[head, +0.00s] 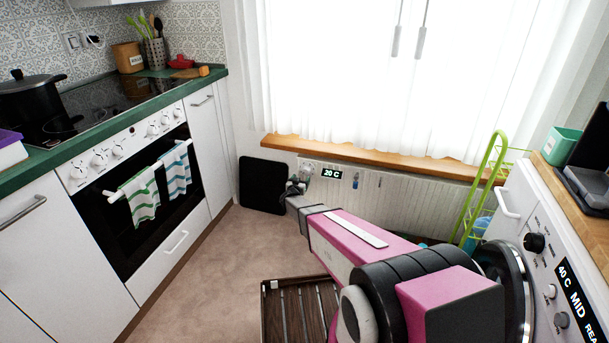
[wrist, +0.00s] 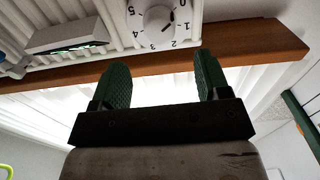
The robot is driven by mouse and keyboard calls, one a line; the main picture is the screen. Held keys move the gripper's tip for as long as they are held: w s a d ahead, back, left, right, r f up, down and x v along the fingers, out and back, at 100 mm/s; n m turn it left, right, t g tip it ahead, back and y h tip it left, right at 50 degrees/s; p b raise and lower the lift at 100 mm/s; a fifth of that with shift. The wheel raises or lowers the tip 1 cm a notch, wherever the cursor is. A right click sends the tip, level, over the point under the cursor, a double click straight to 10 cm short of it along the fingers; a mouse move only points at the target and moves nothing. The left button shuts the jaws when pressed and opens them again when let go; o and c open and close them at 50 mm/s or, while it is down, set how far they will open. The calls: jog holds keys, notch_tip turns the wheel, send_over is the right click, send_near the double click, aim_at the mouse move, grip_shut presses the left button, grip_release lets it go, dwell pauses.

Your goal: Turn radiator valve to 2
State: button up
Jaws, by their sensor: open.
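The radiator valve (wrist: 157,18) is a white round dial at the top of the wrist view, with the numbers 0 to 5 around it. I cannot tell for sure which number its pointer marks. My gripper (wrist: 164,80) is open, its two green fingers apart with nothing between them. The dial lies beyond the fingertips, roughly in line with the gap, and the fingers do not touch it. In the head view my gripper (head: 295,187) is small, by the left end of the radiator (head: 400,200), and partly hides the valve's area.
A "20 C" display (head: 332,174) sits right of the valve. The wooden sill (head: 380,157) runs above the radiator and shows in the wrist view (wrist: 180,62). A black panel (head: 262,185) leans at left. A green rack (head: 480,195) and slatted mat (head: 270,310) stand nearby.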

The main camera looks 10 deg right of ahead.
aim_at(305, 171)
jog(key=x, duration=0.6)
jog(key=shift+w+d, duration=0.1)
jog(key=c, duration=0.9)
